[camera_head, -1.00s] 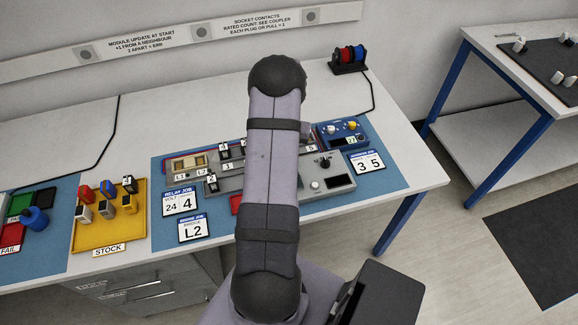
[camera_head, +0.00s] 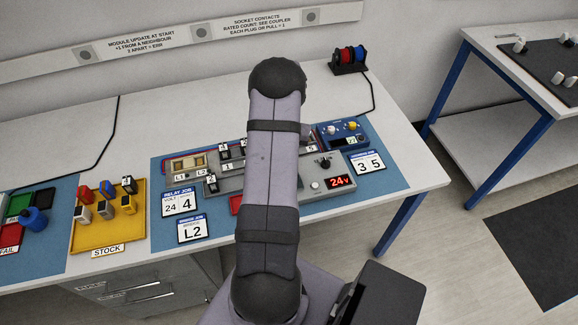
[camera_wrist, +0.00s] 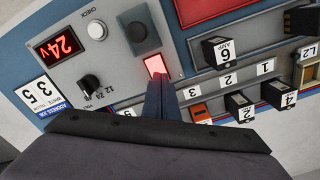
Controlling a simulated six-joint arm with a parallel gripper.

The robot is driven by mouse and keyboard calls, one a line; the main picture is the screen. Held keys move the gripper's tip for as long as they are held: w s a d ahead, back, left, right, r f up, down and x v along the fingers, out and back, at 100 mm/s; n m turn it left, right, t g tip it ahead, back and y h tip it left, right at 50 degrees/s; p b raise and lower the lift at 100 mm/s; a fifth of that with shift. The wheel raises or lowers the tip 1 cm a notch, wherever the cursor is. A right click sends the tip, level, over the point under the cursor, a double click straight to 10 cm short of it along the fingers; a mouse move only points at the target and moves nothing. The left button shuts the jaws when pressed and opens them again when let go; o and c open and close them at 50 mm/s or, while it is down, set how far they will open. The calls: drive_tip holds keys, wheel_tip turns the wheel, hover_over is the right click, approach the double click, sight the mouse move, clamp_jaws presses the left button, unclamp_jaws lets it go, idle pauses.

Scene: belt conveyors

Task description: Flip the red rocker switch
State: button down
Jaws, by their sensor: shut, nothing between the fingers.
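The red rocker switch (camera_wrist: 155,64) glows red on the grey panel (camera_wrist: 118,62) in the wrist view. My gripper (camera_wrist: 157,82) is shut and empty, with its fingertips at the switch's lower edge. I cannot tell whether they touch it. Beside the switch, a display (camera_wrist: 58,46) is lit and reads 24 V; the same display (camera_head: 340,181) shows lit in the head view. In the head view my arm hides the gripper and the switch.
A black knob (camera_wrist: 90,85) marked 12 24 and a white CHECK button (camera_wrist: 97,29) are near the switch. Black relay modules, including number 6 (camera_wrist: 219,51), stand close on the right. A yellow STOCK tray (camera_head: 85,238) lies to the left.

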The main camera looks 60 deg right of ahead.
wheel_tip(320, 180, up, 7)
drive_tip(key=p, duration=0.4)
drive_tip(key=shift+f+p, duration=0.15)
drive_tip(key=shift+p, duration=0.2)
idle(0.4)
drive_tip(key=w+a+r+n, duration=0.2)
drive_tip(key=w+a+r, duration=0.1)
drive_tip(key=a, duration=0.4)
drive_tip(key=w+a+r+n, duration=0.3)
drive_tip(key=w+a, duration=0.1)
drive_tip(key=a, duration=0.4)
drive_tip(key=w+a+r+n, duration=0.2)
drive_tip(key=w+a+r, duration=0.1)
drive_tip(key=a, duration=0.4)
drive_tip(key=s+a+r+n, duration=0.1)
drive_tip(key=s+a+n, duration=0.3)
drive_tip(key=a, duration=0.7)
drive_tip(key=s+a+r+n, duration=0.1)
drive_tip(key=s+a+n, duration=0.35)
drive_tip(key=a, duration=0.55)
wheel_tip(320, 180, down, 48)
drive_tip(key=b, duration=4.9)
drive_tip(key=shift+s, duration=0.15)
